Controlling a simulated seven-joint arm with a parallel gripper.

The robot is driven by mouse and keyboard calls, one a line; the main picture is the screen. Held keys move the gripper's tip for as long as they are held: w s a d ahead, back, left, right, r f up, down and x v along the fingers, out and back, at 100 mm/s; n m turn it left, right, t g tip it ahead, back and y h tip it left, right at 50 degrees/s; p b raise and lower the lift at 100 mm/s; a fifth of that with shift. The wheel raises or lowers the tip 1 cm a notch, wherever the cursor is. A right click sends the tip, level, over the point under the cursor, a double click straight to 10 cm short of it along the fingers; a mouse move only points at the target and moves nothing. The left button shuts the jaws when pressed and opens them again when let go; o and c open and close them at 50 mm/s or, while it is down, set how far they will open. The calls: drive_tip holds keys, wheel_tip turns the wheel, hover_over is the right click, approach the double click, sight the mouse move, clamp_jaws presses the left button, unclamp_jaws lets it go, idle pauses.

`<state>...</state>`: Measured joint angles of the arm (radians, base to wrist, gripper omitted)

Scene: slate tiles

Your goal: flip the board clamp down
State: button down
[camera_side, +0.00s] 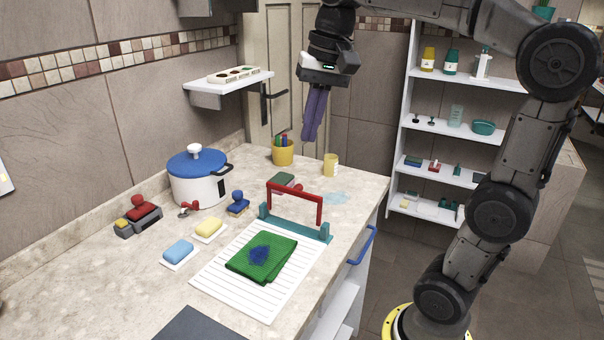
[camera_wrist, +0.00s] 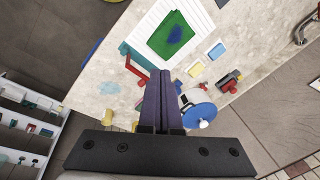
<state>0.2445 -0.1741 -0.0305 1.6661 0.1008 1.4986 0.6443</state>
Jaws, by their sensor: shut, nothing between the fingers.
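The board clamp is a red frame (camera_side: 295,191) on a teal base (camera_side: 324,234) at the far end of a white lined board (camera_side: 222,270). The red frame stands upright, clear of the board's surface. A folded green cloth (camera_side: 255,270) with a dark blue patch lies on the board. My gripper (camera_side: 313,138) has purple fingers pressed together, pointing down, empty, high above the counter's far end and apart from the clamp. In the wrist view the fingers (camera_wrist: 166,74) partly cover the scene beside the red frame (camera_wrist: 134,67).
A white pot with a blue lid (camera_side: 197,162) stands left of the clamp. Stamps and two soap bars, yellow (camera_side: 209,227) and blue (camera_side: 178,250), lie left of the board. A yellow pencil cup (camera_side: 283,152) and small yellow jar (camera_side: 331,165) stand behind. A wall shelf (camera_side: 225,82) hangs left.

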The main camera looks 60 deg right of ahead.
drive_tip(key=w+d+f+m+g+y, duration=0.1)
drive_tip(key=w+d+f+m, duration=0.2)
drive_tip(key=d, duration=0.7)
drive_tip(key=w+d+f+m+g, duration=0.1)
drive_tip(key=w+d+f+m, duration=0.2)
drive_tip(key=w+d+f, duration=0.3)
drive_tip(key=w+d, duration=0.1)
drive_tip(key=d, duration=0.4)
drive_tip(key=shift+w+d+f+g+y, duration=0.15)
drive_tip(key=shift+w+f+g+y, duration=0.15)
drive_tip(key=shift+g+y, duration=0.1)
drive_tip(key=a+f, duration=0.6)
drive_tip(key=f, duration=0.4)
drive_tip(key=shift+s, duration=0.35)
drive_tip(key=shift+a+r, duration=0.15)
drive_tip(key=shift+a, duration=0.1)
